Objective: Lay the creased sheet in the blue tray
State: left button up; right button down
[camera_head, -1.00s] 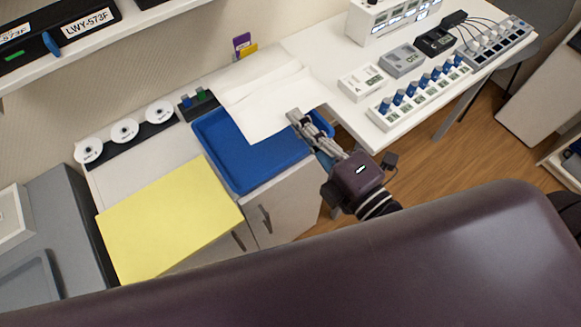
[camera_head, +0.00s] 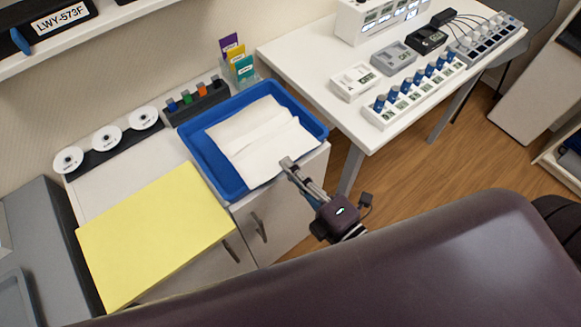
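The creased white sheet (camera_head: 262,135) lies in the blue tray (camera_head: 207,162), with a crease line across its middle. Its right end comes close to the tray's front right rim. The tray rests on a white cabinet. My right gripper (camera_head: 287,163) is at the tray's front edge, its fingertips overlapping the sheet's lower right edge in the picture. I cannot tell whether the fingers still touch or pinch the sheet. My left gripper is not in view.
A yellow panel (camera_head: 155,235) lies left of the tray. White discs (camera_head: 107,140) and a dark rack (camera_head: 197,103) with coloured pieces stand behind. Coloured cards (camera_head: 237,58) stand at the tray's back. A white table (camera_head: 310,50) with devices is at the right.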

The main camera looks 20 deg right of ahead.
jog(key=shift+f, duration=0.6)
jog(key=c, duration=2.2)
grip_release()
jog(key=shift+o, duration=0.2)
jog(key=shift+r, duration=0.1)
